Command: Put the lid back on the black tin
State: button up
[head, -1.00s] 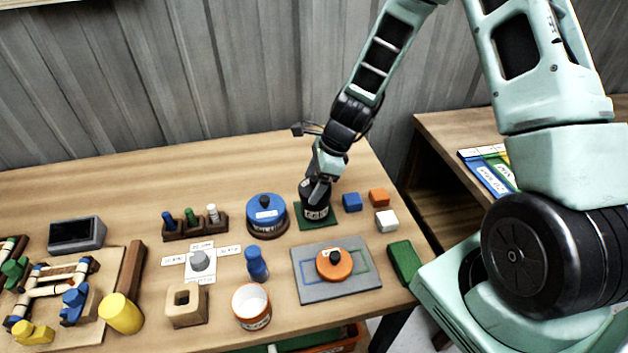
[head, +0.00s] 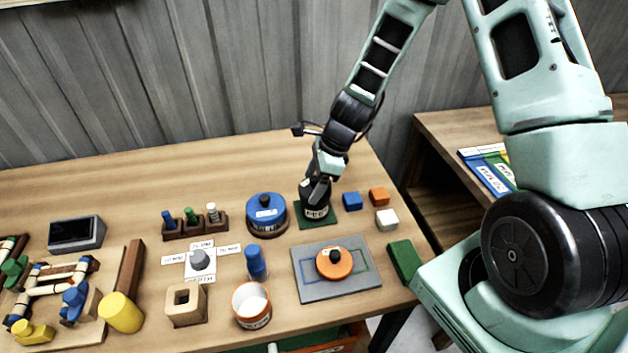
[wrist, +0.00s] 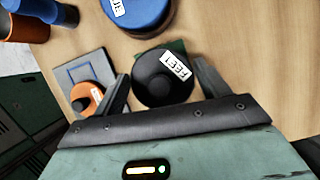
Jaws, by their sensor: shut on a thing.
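The black tin (head: 316,211), with a white label on its side, stands on a dark green mat (head: 331,221) near the back right of the table. My gripper (head: 318,190) points down at its top. In the wrist view the black lid (wrist: 152,88), a dark round disc with a knob, sits between my two fingers, which are shut on it. A white label shows at its upper right. The lid is right over or on the tin; the fingers hide the seam, so I cannot tell whether it is fully seated.
A blue-lidded tin (head: 267,214) stands close at the left. An orange lid (head: 334,263) lies on a grey board (head: 310,288) in front. Blue (head: 352,201), orange (head: 379,197) and white (head: 386,220) blocks lie to the right. An open white-and-orange tin (head: 252,306) stands at the front.

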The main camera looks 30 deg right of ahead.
dwell(0.4)
jog(key=o, duration=1.1)
jog(key=shift+c, duration=0.2)
jog(key=shift+r, duration=0.15)
jog(key=shift+r+p, duration=3.2)
jog(key=shift+r, duration=0.2)
grip_shut()
